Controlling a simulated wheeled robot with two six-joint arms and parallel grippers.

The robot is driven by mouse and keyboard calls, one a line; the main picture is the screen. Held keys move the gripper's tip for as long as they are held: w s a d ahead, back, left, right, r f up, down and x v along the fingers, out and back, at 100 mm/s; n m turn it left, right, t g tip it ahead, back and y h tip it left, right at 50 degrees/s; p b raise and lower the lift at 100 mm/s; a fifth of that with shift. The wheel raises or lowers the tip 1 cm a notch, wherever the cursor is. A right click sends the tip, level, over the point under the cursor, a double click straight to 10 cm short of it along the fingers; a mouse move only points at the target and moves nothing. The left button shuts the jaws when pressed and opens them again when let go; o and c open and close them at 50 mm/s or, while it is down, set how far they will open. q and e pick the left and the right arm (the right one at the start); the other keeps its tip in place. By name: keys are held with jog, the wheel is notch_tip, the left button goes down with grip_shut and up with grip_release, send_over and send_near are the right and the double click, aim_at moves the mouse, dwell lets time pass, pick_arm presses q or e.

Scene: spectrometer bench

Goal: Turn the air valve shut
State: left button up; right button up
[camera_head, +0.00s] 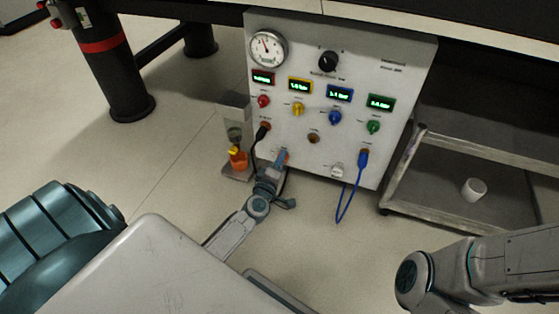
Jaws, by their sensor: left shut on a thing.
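The grey panel (318,110) stands upright under the bench. My left gripper (277,165) is at its lower left part, shut on the small blue handle (282,155) of what looks like the air valve, with a bit of orange beside it. The gripper hides much of the handle, and I cannot tell its exact angle. My right arm enters at the lower right; its gripper is not in view.
A round gauge (267,48), a black knob (329,61) and several coloured knobs with lit displays are on the panel. A blue cable (345,205) hangs at right. An orange-based device (238,160) stands at left. A metal cart (445,150) holds a white cup (473,189).

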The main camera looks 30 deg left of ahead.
pick_arm(q)
jog(key=shift+f+n, duration=0.1)
jog(key=shift+n, duration=1.2)
jog(key=o, duration=1)
jog(key=p+v, duration=0.1)
jog(key=v, duration=1)
jog(key=shift+p, duration=0.3)
